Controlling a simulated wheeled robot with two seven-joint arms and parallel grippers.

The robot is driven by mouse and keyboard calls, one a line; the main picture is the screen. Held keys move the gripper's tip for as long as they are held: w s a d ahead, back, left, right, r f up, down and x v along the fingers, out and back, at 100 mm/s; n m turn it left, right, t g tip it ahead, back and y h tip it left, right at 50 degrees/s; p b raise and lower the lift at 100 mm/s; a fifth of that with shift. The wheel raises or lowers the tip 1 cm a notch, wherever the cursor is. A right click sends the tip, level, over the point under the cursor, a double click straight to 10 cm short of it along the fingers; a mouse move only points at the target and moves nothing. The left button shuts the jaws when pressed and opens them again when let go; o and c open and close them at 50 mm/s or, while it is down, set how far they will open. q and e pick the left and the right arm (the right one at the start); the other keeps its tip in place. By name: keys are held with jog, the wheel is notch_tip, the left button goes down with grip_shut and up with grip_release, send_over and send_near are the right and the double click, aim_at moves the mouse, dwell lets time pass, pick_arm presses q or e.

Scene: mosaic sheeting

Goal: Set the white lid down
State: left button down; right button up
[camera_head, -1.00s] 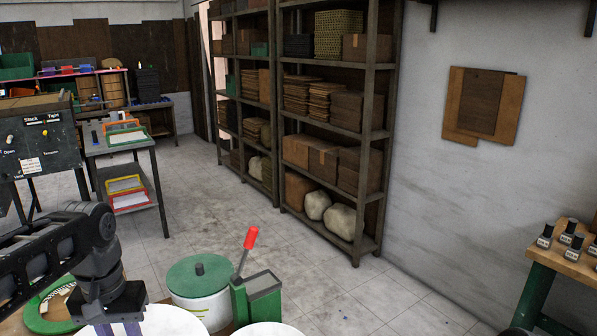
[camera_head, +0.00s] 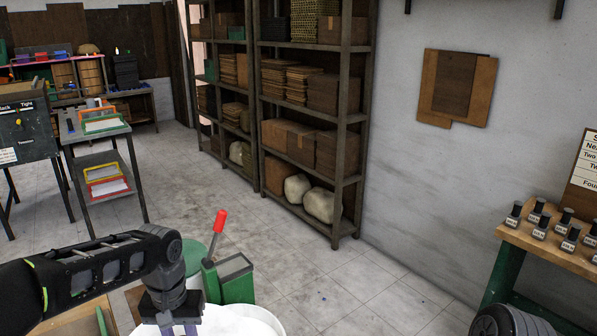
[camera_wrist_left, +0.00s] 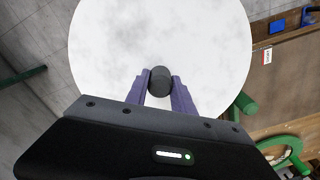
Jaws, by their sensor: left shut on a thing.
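The white lid (camera_wrist_left: 160,35) is a broad round disc with a dark knob (camera_wrist_left: 160,80) at its middle. My left gripper (camera_wrist_left: 160,92) is shut on that knob, its purple fingers on both sides of it. In the head view my left gripper (camera_head: 178,328) points down at the bottom edge, just left of the green device with a red-handled lever (camera_head: 236,280). White round surfaces around and below it run off the frame. I cannot tell there where the lid ends or whether it touches anything. My right gripper is not in view.
A green-lidded container (camera_head: 192,255) stands behind my left arm, partly hidden by it. The lever device rises close on the right of my gripper. A bench with small dark bottles (camera_head: 541,228) stands at the far right.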

pick_arm(q)
jog(key=shift+m, duration=0.4)
jog(key=w+d+f, duration=0.1)
jog(key=d+f, duration=0.1)
jog(key=w+d+f, duration=0.2)
jog(key=shift+f, duration=0.25)
jog(key=shift+w+f, duration=0.1)
jog(key=shift+w, duration=0.1)
notch_tip(320, 180, down, 5)
jog(key=b, duration=0.5)
jog(key=shift+s+a+f, duration=0.1)
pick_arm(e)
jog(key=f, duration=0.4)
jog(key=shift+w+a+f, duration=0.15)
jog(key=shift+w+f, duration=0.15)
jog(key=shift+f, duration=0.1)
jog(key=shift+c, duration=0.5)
